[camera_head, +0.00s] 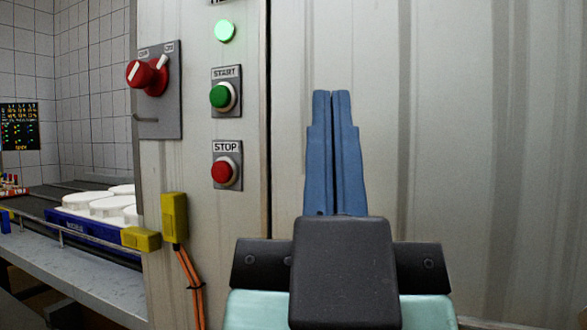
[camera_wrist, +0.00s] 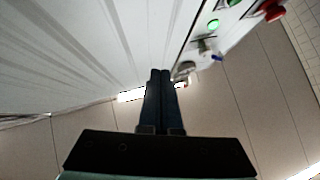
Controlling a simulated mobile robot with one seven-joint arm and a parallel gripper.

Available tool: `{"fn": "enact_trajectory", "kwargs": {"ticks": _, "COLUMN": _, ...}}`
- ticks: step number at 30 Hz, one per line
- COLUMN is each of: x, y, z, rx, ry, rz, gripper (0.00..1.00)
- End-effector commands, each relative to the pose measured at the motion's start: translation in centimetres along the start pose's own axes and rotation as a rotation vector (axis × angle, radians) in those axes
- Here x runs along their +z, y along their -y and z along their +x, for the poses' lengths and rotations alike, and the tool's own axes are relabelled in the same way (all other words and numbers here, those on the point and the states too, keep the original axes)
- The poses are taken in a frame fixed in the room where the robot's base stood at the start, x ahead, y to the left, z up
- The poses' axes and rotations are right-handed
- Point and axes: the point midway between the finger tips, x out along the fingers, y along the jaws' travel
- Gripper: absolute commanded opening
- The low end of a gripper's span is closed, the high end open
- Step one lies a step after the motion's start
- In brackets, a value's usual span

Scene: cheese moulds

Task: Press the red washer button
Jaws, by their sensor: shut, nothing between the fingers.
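The red button (camera_head: 224,171) sits in a pale ring on a grey plate labelled STOP, low on the cabinet's narrow front panel. It stands out from the plate and nothing covers it in the head view. My gripper (camera_head: 331,95) is shut and empty, its two blue fingers side by side and pointing up in the picture. It is to the right of the red button, in front of the bare metal panel, and appears apart from it. In the wrist view my gripper (camera_wrist: 160,74) points towards the panel's edge; the red button cannot be made out clearly there.
Above STOP are a green START button (camera_head: 221,96) and a lit green lamp (camera_head: 225,31). A red rotary switch (camera_head: 148,75) juts out at left. A conveyor (camera_head: 70,267) with white moulds stands at left.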

Motion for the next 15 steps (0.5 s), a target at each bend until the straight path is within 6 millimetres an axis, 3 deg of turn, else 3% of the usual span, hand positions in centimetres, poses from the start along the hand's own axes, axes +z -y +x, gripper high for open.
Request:
{"fn": "enact_trajectory", "kwargs": {"ticks": 11, "x": -0.1, "y": 0.1, "z": 0.1, "rx": -0.002, "ry": 0.000, "rz": 0.003, "gripper": 0.00}}
{"fn": "enact_trajectory", "kwargs": {"ticks": 15, "x": 0.2, "y": 0.6, "z": 1.4, "rx": -0.022, "ry": 0.031, "rz": 0.053, "gripper": 0.00}}
